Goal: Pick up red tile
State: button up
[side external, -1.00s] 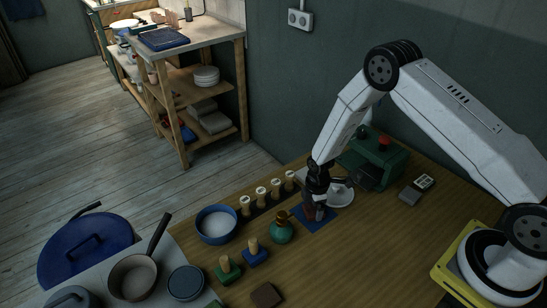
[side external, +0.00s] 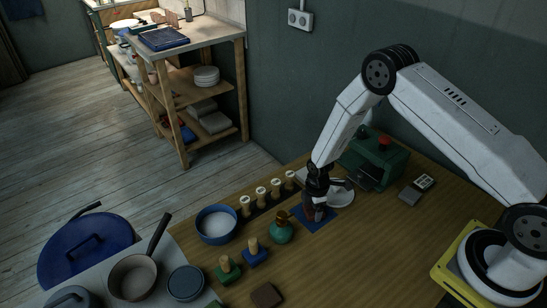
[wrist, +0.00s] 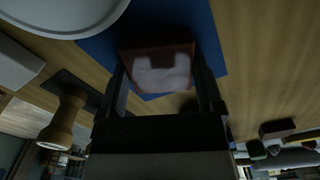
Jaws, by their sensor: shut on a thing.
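My gripper (side external: 318,208) is low over the blue mat (side external: 329,218), near the middle of the table. Its fingers are shut on a dark red tile (wrist: 130,54), which has a white patch on its face. In the wrist view the tile sits between the two fingers, over the blue mat (wrist: 207,38). In the side view the fingers hide most of the tile, and I cannot tell whether it touches the mat.
A white dish (side external: 343,196) and a green machine (side external: 378,160) are behind. A blue bowl (side external: 216,224) and wooden-handled stamps (side external: 255,252) are further left. The table's right front is clear.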

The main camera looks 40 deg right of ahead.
jog(key=shift+r, duration=0.1)
jog(key=shift+r, duration=0.75)
jog(key=s+r, duration=0.3)
jog(key=s, duration=0.1)
jog(key=s+r, duration=0.4)
jog(key=s, duration=0.1)
jog(key=s+r, duration=0.4)
jog(key=s, duration=0.1)
jog(key=shift+a+r, duration=0.15)
jog(key=shift+a, duration=0.1)
jog(key=shift+w+a, duration=0.1)
